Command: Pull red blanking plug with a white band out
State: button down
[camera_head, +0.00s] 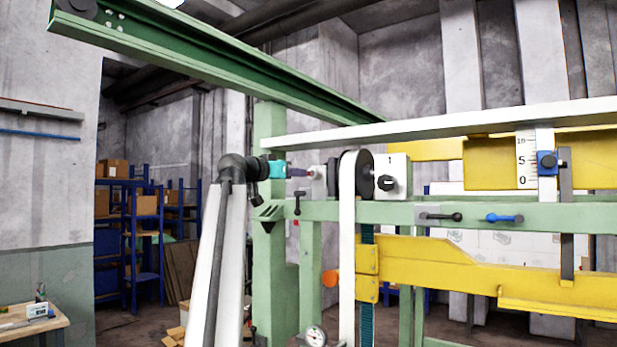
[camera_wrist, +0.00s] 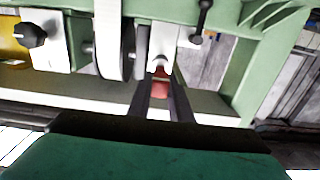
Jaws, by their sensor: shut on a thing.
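The red blanking plug (camera_wrist: 160,89) sits between the two dark fingers of my gripper (camera_wrist: 161,82) in the wrist view, and they are shut on it. A whitish part (camera_wrist: 158,64) shows just beyond the red, likely its white band. The plug lines up with a small white block (camera_wrist: 163,42) on the green frame; whether its far end is still inside the block cannot be told. In the head view my gripper (camera_head: 299,172) reaches right from the teal wrist, its tips close to the white block (camera_head: 319,182). A small reddish spot of the plug (camera_head: 310,173) shows there.
A dark roller with a white belt (camera_head: 349,180) stands just right of the block, by a black knob (camera_head: 385,183). A black T-handle (camera_head: 298,202) hangs close below my gripper. The green rail (camera_head: 450,214) and yellow guards (camera_head: 430,265) fill the right.

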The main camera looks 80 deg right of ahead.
jog(key=shift+w+a, duration=0.2)
jog(key=shift+a, duration=0.1)
jog(key=b+v, duration=0.1)
jog(key=v, duration=0.7)
dwell(0.9)
